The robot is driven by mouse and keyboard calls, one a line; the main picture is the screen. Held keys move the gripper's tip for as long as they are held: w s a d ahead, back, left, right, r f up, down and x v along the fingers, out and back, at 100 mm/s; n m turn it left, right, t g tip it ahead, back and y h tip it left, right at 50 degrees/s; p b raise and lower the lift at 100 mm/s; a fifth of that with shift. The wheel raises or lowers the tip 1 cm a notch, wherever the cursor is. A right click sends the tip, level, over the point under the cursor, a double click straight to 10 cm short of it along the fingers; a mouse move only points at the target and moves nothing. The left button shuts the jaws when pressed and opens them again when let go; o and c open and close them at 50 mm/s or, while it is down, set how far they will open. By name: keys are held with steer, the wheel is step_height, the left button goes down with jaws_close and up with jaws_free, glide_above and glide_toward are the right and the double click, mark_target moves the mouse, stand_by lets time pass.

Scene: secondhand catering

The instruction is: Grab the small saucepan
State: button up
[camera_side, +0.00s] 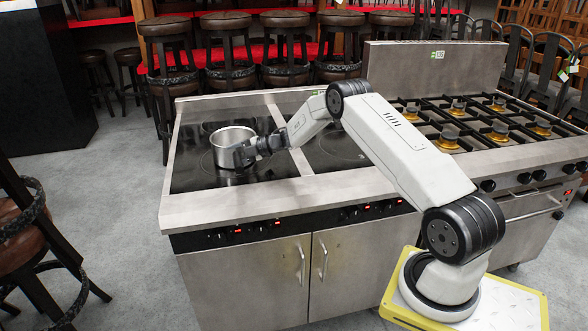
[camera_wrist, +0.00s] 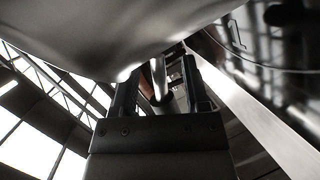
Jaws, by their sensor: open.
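The small saucepan (camera_side: 229,144) is a shiny metal pot standing upright on the left black glass hob in the side view. My gripper (camera_side: 245,153) is at the pot's right side, very near its wall. In the wrist view a large curved metal surface of the saucepan (camera_wrist: 90,35) fills the upper left. My gripper (camera_wrist: 158,76) shows there with its two dark fingers apart. A narrow bright and brownish shape shows in the gap; I cannot tell what it is. No saucepan handle is clearly seen, and I cannot tell whether the fingers touch the pot.
The black glass hob (camera_side: 190,172) has a steel rim (camera_side: 230,203) at the front. A second glass hob (camera_side: 335,150) lies to the right, under my arm. Gas burners (camera_side: 500,128) stand further right. Stools (camera_side: 228,60) stand behind. The glass around the pot is clear.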

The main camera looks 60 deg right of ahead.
jaws_close()
steer(key=shift+r, duration=0.1)
stand_by(1.3)
steer(key=shift+r, duration=0.1)
